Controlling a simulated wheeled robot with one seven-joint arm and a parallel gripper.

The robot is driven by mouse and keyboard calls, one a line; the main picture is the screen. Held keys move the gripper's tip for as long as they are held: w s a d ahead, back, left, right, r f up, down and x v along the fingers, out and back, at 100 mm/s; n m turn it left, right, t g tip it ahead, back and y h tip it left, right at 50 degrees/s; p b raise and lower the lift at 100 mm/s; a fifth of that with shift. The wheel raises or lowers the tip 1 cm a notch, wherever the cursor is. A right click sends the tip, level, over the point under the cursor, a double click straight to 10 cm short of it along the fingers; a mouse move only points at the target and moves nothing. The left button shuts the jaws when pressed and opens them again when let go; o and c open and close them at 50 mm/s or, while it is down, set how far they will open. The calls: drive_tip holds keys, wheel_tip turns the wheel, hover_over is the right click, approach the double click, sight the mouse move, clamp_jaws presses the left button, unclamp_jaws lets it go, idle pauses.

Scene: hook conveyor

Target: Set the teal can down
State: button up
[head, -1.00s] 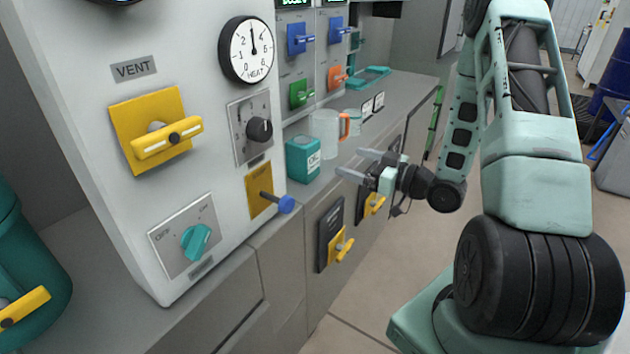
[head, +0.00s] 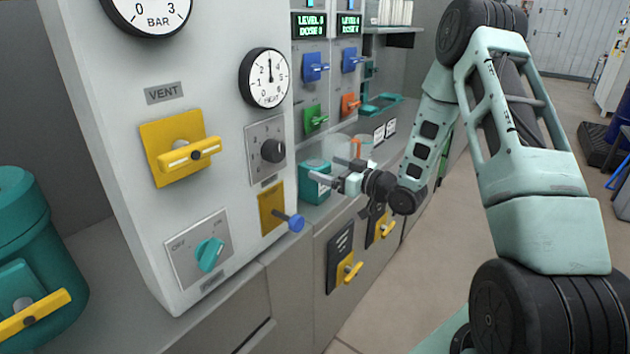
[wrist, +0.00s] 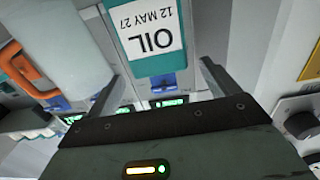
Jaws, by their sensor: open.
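The teal can (head: 310,184) is a small boxy can with a white label. It stands upright on the grey counter beside the white machine panel. In the wrist view the can (wrist: 168,65) appears upside down, its label reading OIL 12 MAY 27. My gripper (head: 327,168) is open, its fingers pointing at the can from the right. One fingertip overlaps the can's face in the head view. In the wrist view the can shows between the lines of the two fingers (wrist: 157,78). I cannot tell whether either finger touches it.
A clear jug with an orange handle (head: 362,150) stands close behind my gripper; its handle (wrist: 28,72) shows in the wrist view. A blue-tipped lever (head: 295,223) juts from the white panel in front of the can. Yellow-handled latches (head: 352,270) are on the cabinet front below.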

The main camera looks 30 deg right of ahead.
sight(315, 163)
drive_tip(key=x, duration=0.3)
drive_tip(key=p+x, duration=0.1)
drive_tip(key=x, duration=0.1)
drive_tip(key=shift+w+f, duration=0.1)
drive_tip(key=shift+f, duration=0.2)
drive_tip(key=c, duration=1.5)
drive_tip(key=shift+r, duration=0.2)
